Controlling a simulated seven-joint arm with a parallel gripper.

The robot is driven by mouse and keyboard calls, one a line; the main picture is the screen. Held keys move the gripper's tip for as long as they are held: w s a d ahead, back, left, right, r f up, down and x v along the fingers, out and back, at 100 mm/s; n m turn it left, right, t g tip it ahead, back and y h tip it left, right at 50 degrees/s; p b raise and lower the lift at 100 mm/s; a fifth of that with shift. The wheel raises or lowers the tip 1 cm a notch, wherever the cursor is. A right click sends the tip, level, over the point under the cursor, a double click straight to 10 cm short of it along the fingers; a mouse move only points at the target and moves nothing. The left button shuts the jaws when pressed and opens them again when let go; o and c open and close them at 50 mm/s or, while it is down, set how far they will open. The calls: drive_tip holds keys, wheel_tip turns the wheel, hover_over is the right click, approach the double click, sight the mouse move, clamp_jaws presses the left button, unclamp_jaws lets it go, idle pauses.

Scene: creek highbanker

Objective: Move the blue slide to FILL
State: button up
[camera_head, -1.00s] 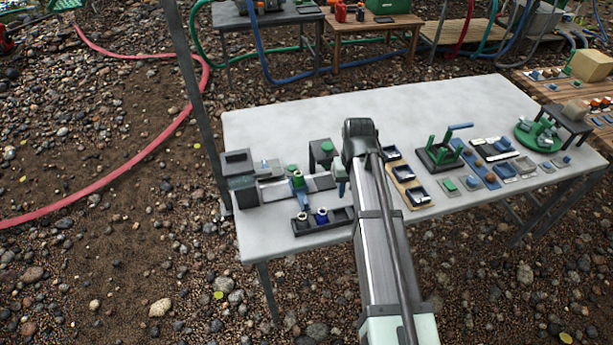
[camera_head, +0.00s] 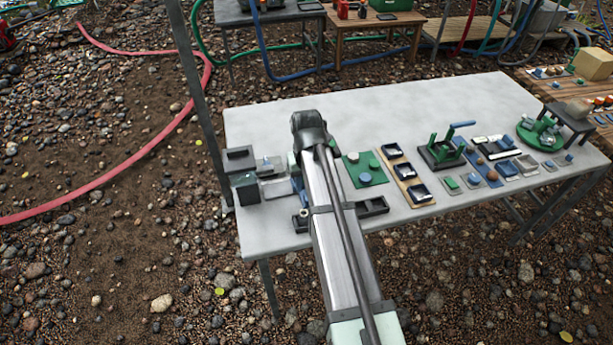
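My arm reaches over the left part of the grey table, its dark wrist (camera_head: 308,130) above a low slide fixture. The fixture's pale track (camera_head: 275,188) shows to the left of my arm. A small blue part (camera_head: 297,184) shows at my arm's left edge; I cannot tell whether it is the blue slide or a finger of my gripper. A pale piece of my gripper (camera_head: 292,161) shows just above it. The arm hides the fingertips, so their opening and any contact are unclear. No FILL marking is readable.
A dark box (camera_head: 238,158) and a dark green-grey block (camera_head: 247,188) stand left of the track. A dark tray (camera_head: 372,207) lies partly under my arm. To the right are a green plate (camera_head: 364,170), a tan three-cup rack (camera_head: 405,178) and a green-handled fixture (camera_head: 441,150). The table's back is clear.

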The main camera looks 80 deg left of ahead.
sight(306, 197)
drive_tip(key=shift+f, duration=2.85)
drive_tip(key=shift+c, duration=0.4)
clamp_jaws()
drive_tip(key=shift+s, duration=4.5)
drive_tip(key=shift+o, duration=0.4)
unclamp_jaws()
